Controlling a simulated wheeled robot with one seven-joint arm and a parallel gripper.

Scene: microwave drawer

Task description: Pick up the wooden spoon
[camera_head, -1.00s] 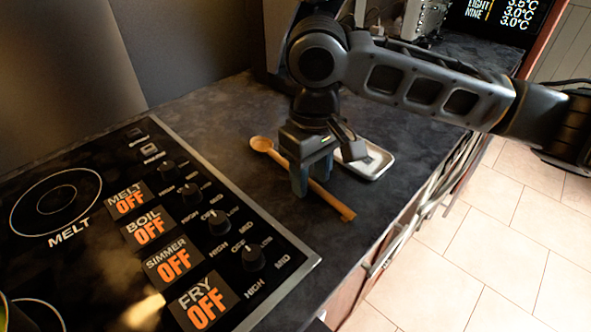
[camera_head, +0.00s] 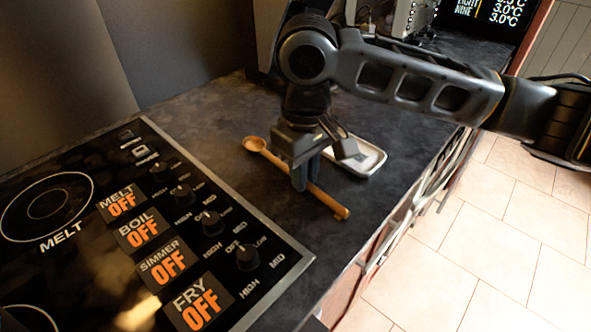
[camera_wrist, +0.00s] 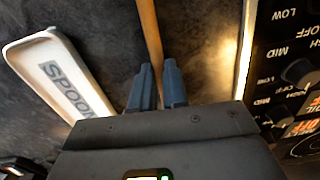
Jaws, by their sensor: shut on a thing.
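The wooden spoon (camera_head: 328,200) lies on the dark countertop to the right of the hob, with its bowl at the far left and its handle end towards the near right. My gripper (camera_head: 305,182) points down over the middle of the spoon, with its fingers around the handle. In the wrist view the handle (camera_wrist: 150,40) runs between the two blue-grey fingers (camera_wrist: 158,88), which are close together on it. The part of the spoon behind the fingers is hidden. I cannot tell any clear lift off the counter.
A white tray (camera_head: 372,160) lies just right of my gripper; the wrist view shows it marked "SPOON" (camera_wrist: 40,58). The hob (camera_head: 60,255) with its knobs is on the left. The counter's edge and tiled floor (camera_head: 470,240) are on the right.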

